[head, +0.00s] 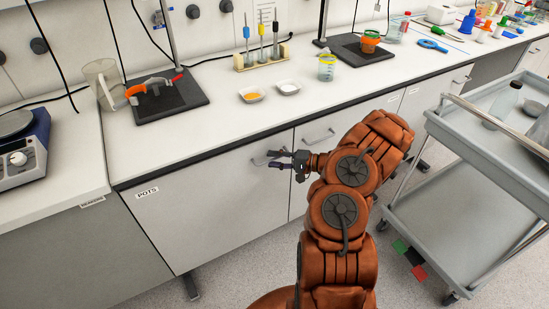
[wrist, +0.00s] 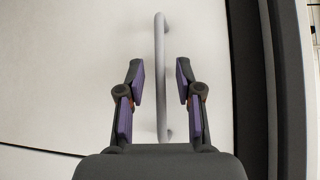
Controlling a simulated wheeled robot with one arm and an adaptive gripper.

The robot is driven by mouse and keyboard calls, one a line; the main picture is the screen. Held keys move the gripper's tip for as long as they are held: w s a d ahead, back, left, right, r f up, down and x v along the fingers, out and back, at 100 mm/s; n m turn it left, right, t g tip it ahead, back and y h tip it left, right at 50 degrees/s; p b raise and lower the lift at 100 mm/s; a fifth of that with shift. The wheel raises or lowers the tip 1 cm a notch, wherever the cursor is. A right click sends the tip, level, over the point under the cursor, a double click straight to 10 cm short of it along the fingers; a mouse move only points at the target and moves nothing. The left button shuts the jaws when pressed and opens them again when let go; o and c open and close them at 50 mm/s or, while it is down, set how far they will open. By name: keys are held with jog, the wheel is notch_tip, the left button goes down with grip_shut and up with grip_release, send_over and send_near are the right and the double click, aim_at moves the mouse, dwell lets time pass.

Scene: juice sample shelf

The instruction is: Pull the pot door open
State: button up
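The pot door (head: 205,215) is a grey-white cabinet front labelled POTS at its upper left, below the counter. It looks shut, flush with its neighbour. Its bar handle (head: 268,158) sits near its upper right corner. In the wrist view the handle (wrist: 161,75) is a pale bar running up the picture, between my open fingers. My gripper (head: 278,160) is at the handle in the head view; it also shows in the wrist view (wrist: 159,75), with purple pads apart on both sides of the bar and visible gaps. Contact with the handle does not show.
A second door (head: 345,150) with its own handle (head: 318,137) adjoins on the right. A grey cart (head: 470,155) stands to the right of my arm. The counter (head: 215,125) overhangs the doors and holds labware. Floor in front of the door is clear.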

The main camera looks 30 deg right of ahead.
jog(key=shift+w+a, duration=0.15)
grip_shut()
dwell(0.7)
